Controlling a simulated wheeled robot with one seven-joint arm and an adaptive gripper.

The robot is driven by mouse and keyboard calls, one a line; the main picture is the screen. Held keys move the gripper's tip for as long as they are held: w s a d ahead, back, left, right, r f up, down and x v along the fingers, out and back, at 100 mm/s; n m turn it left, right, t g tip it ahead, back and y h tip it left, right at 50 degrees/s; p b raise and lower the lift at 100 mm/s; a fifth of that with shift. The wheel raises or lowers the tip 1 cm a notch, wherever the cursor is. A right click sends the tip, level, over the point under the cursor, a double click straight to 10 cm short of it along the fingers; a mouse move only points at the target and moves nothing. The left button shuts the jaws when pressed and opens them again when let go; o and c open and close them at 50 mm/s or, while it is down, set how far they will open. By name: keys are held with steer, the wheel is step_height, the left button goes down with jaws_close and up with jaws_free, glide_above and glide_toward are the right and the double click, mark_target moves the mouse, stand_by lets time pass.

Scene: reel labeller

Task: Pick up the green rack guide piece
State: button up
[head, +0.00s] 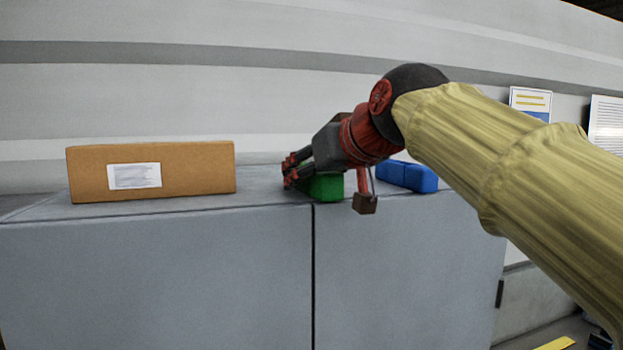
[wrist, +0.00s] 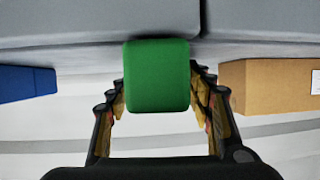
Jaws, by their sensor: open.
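The green rack guide piece (head: 325,187) sits on top of the grey cabinet near its front edge, in the head view. In the wrist view the green piece (wrist: 157,76) is a rounded block between the fingers. My gripper (head: 290,169) is low over the cabinet top and hides part of the green piece in the head view. In the wrist view my gripper (wrist: 158,98) is open, with one finger on each side of the piece. I cannot tell whether either finger touches it.
A cardboard box (head: 150,172) with a white label stands on the left of the grey cabinet (head: 150,280). A blue block (head: 408,176) lies to the right of the green piece, partly behind my arm. A pale wall rises behind. The cabinet top between box and gripper is clear.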

steer(key=shift+c, duration=0.6)
jaws_close()
